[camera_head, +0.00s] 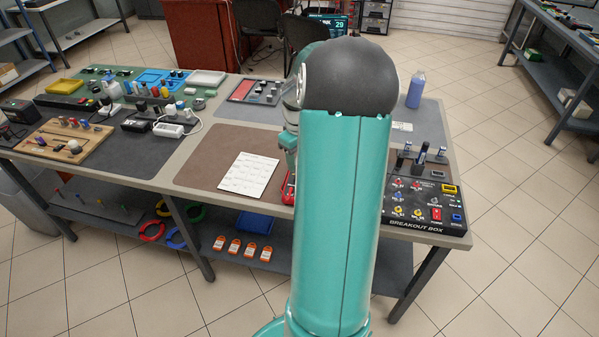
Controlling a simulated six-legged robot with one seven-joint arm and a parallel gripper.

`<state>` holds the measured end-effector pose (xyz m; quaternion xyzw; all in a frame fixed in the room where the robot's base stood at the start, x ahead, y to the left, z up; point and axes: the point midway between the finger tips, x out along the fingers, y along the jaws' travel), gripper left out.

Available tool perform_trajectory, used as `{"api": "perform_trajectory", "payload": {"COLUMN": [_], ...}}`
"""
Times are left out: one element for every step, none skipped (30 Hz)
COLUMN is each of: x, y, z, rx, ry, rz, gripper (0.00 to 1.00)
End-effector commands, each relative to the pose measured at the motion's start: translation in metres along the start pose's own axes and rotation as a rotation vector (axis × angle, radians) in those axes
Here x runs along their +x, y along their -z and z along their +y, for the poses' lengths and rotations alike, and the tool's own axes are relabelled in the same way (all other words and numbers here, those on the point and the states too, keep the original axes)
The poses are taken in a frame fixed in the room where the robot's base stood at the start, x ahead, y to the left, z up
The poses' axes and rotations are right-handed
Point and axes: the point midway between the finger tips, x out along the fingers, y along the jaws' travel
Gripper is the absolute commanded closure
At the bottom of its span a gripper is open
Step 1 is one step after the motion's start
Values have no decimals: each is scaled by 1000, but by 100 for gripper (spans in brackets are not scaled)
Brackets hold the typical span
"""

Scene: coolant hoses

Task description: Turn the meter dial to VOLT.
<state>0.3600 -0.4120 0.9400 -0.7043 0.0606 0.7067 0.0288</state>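A red-edged device (288,190) lies on the brown mat just right of a white printed sheet. It may be the meter, but my arm hides most of it. I cannot see a dial or the word VOLT. My teal arm stands across the middle of the view. The end of my arm, with my gripper (290,160), reaches down over the red-edged device at the left edge of the arm. The fingers are mostly hidden, so I cannot tell whether they are open or whether they touch the device.
The white sheet (248,174) lies on the brown mat (203,165). A black breakout box (420,205) with knobs and plugs stands at the right. A panel with knobs (256,92) lies behind. A blue bottle (416,90) stands at the back right. Trays and tools crowd the left.

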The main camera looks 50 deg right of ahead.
Motion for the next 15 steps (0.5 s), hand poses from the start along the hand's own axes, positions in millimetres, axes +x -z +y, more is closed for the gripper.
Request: {"api": "perform_trajectory", "payload": {"x": [12,18,25,31,36,43,47,51,56,58,61,63,64,65,66], "y": [0,0,1,1,1,1,2,2,2,2,2,2,2,2,2], "z": [-1,-1,-1,-1,-2,-2,-2,-2,-2,-2,-2,-2,-2,-2,-2], "rx": [1,1,0,0,-1,0,1,1,0,0,0,0,0,0,0], "ry": [4,4,4,3,3,4,3,3,2,2,2,1,1,0,0], "rz": [-2,-2,-1,-2,-1,-1,-1,0,0,-1,0,1,1,2,2], "gripper": [45,45,45,45,45,45,45,45,45,45,45,45,45,45,45]}}
